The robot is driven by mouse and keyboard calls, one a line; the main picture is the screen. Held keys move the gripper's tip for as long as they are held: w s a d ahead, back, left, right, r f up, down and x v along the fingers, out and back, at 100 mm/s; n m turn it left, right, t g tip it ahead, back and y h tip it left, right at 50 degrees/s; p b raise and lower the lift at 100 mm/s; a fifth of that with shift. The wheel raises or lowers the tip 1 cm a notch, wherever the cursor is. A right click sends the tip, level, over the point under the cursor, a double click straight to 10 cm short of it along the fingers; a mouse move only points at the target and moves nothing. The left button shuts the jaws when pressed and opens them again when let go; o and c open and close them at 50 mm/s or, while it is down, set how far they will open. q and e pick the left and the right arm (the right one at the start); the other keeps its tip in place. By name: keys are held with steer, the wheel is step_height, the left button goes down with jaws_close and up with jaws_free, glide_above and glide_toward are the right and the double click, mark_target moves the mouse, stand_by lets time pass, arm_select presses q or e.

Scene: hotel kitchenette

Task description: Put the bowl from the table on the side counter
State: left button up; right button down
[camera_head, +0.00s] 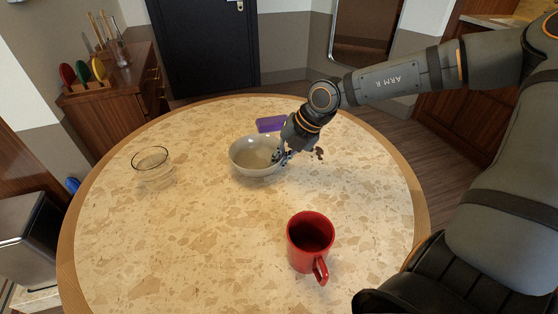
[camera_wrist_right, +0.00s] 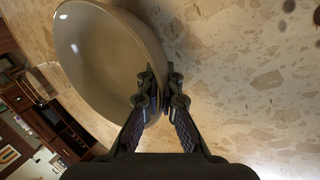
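The bowl (camera_head: 250,155), pale grey-beige and round, is upright at the middle of the round stone-patterned table (camera_head: 215,245). My right gripper (camera_head: 284,155) is at the bowl's right rim. In the right wrist view the bowl (camera_wrist_right: 100,55) fills the upper left, and the gripper (camera_wrist_right: 163,92) has one finger inside the wall and one outside, closed together on the rim. I see no clear gap under the bowl. My left gripper is not in view. Which surface is the side counter is not certain; a wooden cabinet (camera_head: 125,95) stands at the back left.
A red mug (camera_head: 309,243) stands at the table's front, a clear glass bowl (camera_head: 151,165) at left. A purple block (camera_head: 270,124) and small dark bits (camera_head: 320,153) lie near my gripper. Coloured discs (camera_head: 82,72) and utensils occupy the cabinet top. Another counter (camera_head: 497,21) shows at upper right.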

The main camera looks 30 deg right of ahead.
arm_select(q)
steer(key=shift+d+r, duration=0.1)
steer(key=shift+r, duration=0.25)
arm_select(e)
steer(key=shift+f, duration=0.1)
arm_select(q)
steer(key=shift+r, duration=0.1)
arm_select(e)
steer(key=c, duration=1.9)
jaws_free()
steer(key=o, duration=0.4)
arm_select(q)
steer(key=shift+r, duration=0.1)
